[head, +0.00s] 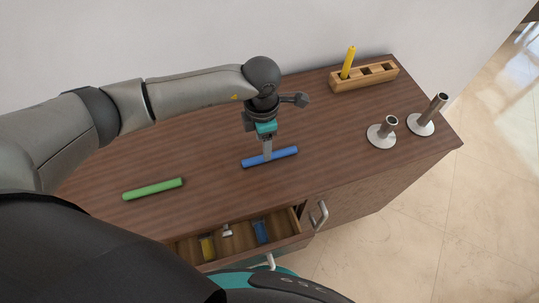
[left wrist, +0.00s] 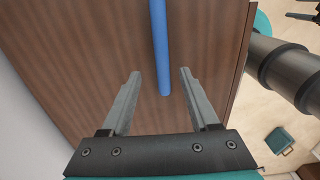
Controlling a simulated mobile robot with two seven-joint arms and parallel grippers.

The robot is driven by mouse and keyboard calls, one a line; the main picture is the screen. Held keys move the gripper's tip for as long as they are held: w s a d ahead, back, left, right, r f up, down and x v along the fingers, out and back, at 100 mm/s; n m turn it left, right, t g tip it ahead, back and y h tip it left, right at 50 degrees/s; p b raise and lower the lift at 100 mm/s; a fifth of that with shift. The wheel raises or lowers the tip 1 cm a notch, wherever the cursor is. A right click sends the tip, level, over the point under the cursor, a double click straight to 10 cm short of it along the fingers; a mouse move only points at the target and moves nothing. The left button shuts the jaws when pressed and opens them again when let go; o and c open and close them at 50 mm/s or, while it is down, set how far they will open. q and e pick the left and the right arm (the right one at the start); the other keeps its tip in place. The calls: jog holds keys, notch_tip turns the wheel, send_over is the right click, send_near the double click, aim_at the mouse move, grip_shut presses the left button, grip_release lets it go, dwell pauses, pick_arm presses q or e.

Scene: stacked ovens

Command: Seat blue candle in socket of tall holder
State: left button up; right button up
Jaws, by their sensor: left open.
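The blue candle (head: 286,154) lies flat on the brown cabinet top, near the middle. My left gripper (head: 267,154) points down over the candle's middle. In the left wrist view, the blue candle (left wrist: 160,40) runs between the two open fingers (left wrist: 159,74), with a gap visible on both sides. I cannot tell the exact height of the fingertips over the wood. The tall holder (head: 431,112) has a round silver base and a dark metal tube, and stands at the right end of the top. Its socket is empty as far as I can see. My right gripper is not in view.
A shorter holder (head: 383,132) stands left of the tall one. A wooden block (head: 365,78) at the back holds an upright yellow candle (head: 348,62). A green candle (head: 153,189) lies at left. An open drawer (head: 285,242) at the front contains small items.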

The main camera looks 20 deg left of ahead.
aim_at(257, 160)
pick_arm(q)
jog(key=f, duration=0.5)
jog(key=shift+d, duration=0.2)
jog(key=shift+s, duration=0.1)
jog(key=shift+c, duration=0.3)
grip_shut()
